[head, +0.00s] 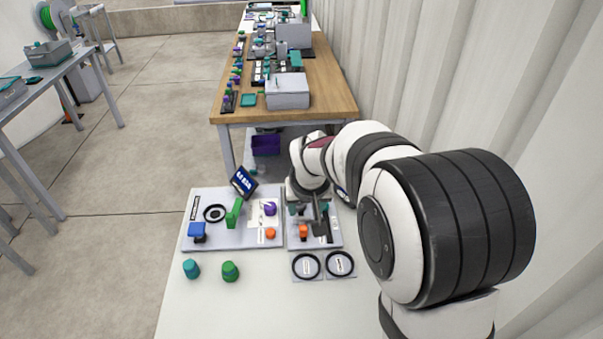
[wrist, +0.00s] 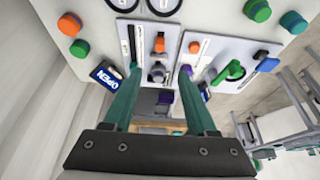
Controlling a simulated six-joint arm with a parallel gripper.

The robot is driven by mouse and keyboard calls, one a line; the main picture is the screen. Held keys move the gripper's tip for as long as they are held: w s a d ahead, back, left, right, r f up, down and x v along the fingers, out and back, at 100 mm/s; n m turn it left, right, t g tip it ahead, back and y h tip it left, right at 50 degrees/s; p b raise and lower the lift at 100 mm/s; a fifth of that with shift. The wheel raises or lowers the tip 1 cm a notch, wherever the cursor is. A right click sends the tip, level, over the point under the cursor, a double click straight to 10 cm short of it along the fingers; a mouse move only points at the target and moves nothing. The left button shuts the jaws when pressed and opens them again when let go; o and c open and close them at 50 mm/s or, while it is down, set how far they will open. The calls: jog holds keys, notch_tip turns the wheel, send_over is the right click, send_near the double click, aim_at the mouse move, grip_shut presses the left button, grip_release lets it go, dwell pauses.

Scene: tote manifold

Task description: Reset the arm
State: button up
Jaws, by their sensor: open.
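My arm reaches over the white table from the right in the head view, bent downward at the wrist. My gripper (head: 308,211) hangs over the small right-hand panel (head: 334,236). In the wrist view my gripper (wrist: 159,73) has its two teal fingers spread apart with nothing held between them. An orange knob (head: 303,231) and a grey fitting (wrist: 157,72) on that panel show near the fingers. I cannot tell whether the fingers touch the panel.
Teal (head: 191,268) and green (head: 230,271) knobs stand in front. Two black rings (head: 306,266) lie nearby. A corrugated wall (head: 480,80) is close on the right.

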jog(key=s+r+m+g+y, duration=0.1)
jog(key=s+r+m+g, duration=0.1)
jog(key=s, duration=1.4)
jog(key=s+d+r+m+g, duration=0.1)
jog(key=s+r+m+g, duration=0.1)
jog(key=s, duration=1.4)
jog(key=shift+s+d+m+g+y, duration=0.3)
jog(key=shift+s+m+y, duration=0.1)
jog(key=shift+m, duration=0.4)
